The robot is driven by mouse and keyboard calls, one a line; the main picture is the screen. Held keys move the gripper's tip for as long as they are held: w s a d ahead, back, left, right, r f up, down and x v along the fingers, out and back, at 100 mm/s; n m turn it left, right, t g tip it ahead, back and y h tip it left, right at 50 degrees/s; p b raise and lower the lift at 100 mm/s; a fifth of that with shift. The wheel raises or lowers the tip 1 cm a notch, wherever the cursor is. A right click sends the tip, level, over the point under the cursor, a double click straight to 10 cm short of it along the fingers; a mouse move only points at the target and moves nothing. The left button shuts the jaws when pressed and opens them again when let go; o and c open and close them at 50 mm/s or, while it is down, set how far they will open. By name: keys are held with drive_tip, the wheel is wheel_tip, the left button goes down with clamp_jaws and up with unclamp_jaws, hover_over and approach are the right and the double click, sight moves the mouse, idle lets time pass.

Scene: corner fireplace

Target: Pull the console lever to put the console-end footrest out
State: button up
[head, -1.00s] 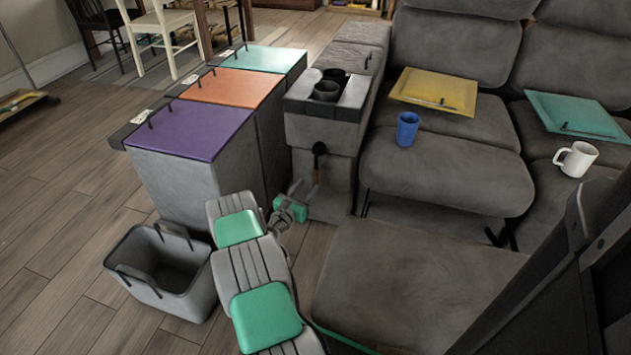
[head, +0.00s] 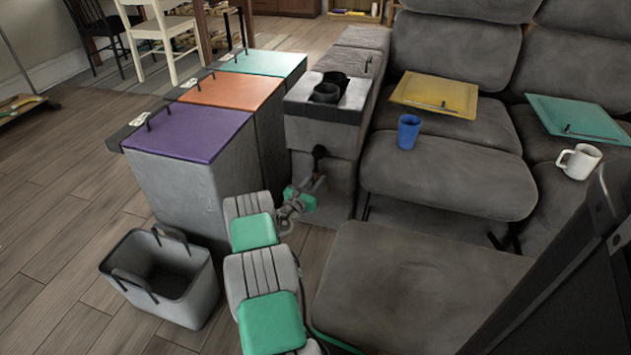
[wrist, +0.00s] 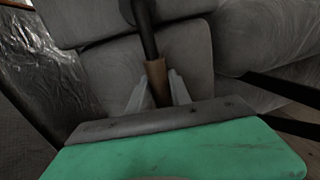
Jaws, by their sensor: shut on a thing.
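The console lever shows a black knob (head: 319,152) on the front of the grey console (head: 325,133). In the wrist view its dark shaft has a brown lower part (wrist: 157,78) between my two pale fingers. My gripper (head: 315,182) is shut on this lever, below the knob; the fingers hide part of the shaft. The padded panel (head: 450,185) at the console end stands out in front of the seat with the yellow tray, with dark struts beneath it. I cannot tell whether it is the footrest.
A low grey cushion (head: 410,285) lies close right of my arm. A purple-topped bin (head: 190,133) and an open grey basket (head: 185,290) stand to the left. A blue cup (head: 408,132) and white mug (head: 578,162) rest on the seating.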

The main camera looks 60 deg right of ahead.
clamp_jaws()
drive_tip(key=shift+s, duration=0.1)
idle(0.8)
